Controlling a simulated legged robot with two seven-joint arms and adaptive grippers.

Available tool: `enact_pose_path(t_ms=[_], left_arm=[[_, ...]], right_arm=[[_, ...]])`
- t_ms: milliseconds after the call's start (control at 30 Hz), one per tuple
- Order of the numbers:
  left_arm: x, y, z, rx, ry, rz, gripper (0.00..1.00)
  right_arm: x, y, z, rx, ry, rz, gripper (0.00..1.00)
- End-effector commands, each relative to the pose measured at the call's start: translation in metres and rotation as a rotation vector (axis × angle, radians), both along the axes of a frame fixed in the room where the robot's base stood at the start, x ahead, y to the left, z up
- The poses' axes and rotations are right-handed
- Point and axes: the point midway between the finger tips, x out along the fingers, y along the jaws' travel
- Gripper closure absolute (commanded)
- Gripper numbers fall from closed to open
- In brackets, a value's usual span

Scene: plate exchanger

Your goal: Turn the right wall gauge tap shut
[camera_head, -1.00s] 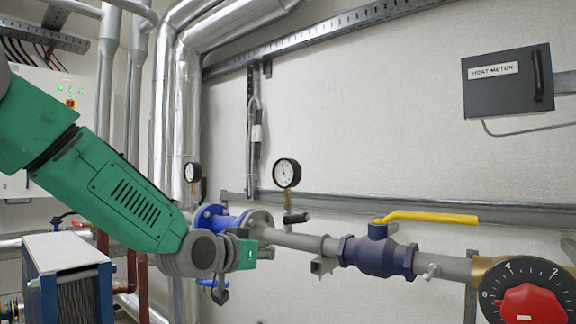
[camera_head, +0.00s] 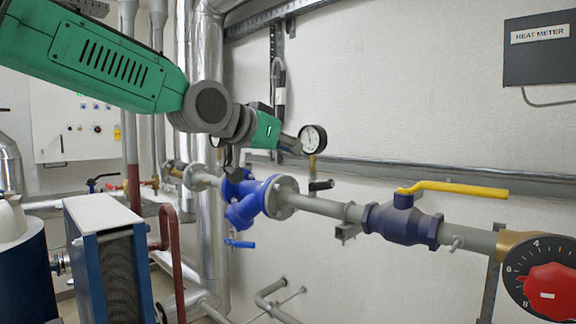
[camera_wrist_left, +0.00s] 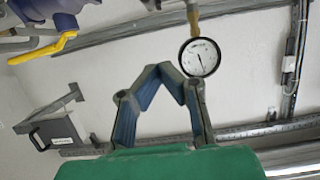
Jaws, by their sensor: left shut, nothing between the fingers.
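The right wall gauge (camera_head: 313,138) is a round white dial with a black rim on a brass stem above the grey pipe. Its tap has a dark handle (camera_head: 321,185) lying about level across the stem, just above the pipe. My left gripper (camera_head: 292,146) is shut and empty, close to the left of the gauge and above the tap handle. In the left wrist view the gauge (camera_wrist_left: 200,57) and its brass stem (camera_wrist_left: 193,15) appear upside down, beside the closed fingertips (camera_wrist_left: 166,72). The tap handle is not clear there. My right gripper is not in view.
A blue flanged valve (camera_head: 248,200) sits on the pipe at the left of the tap. A dark blue ball valve (camera_head: 400,225) with a yellow lever (camera_head: 455,189) is at the right. A red dial knob (camera_head: 551,290) is far right.

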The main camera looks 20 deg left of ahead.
Motion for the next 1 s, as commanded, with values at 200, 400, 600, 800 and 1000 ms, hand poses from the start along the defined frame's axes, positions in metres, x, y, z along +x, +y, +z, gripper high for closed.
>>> enact_pose_path(t_ms=[200, 400, 600, 800, 1000], left_arm=[[0.047, -0.017, -0.015, 0.003, 0.009, -0.001, 1.00], [0.062, -0.023, -0.038, 0.002, 0.009, -0.001, 1.00], [0.059, -0.023, -0.057, 0.001, 0.004, -0.001, 1.00], [0.060, -0.022, -0.062, 0.001, 0.004, -0.001, 1.00], [0.060, -0.022, -0.062, 0.001, 0.004, -0.001, 1.00]], right_arm=[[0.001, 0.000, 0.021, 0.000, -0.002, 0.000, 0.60], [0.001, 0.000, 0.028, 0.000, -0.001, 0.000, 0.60], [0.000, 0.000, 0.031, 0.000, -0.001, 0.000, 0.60], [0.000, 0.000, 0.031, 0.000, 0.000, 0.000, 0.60], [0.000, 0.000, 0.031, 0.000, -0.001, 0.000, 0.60]])
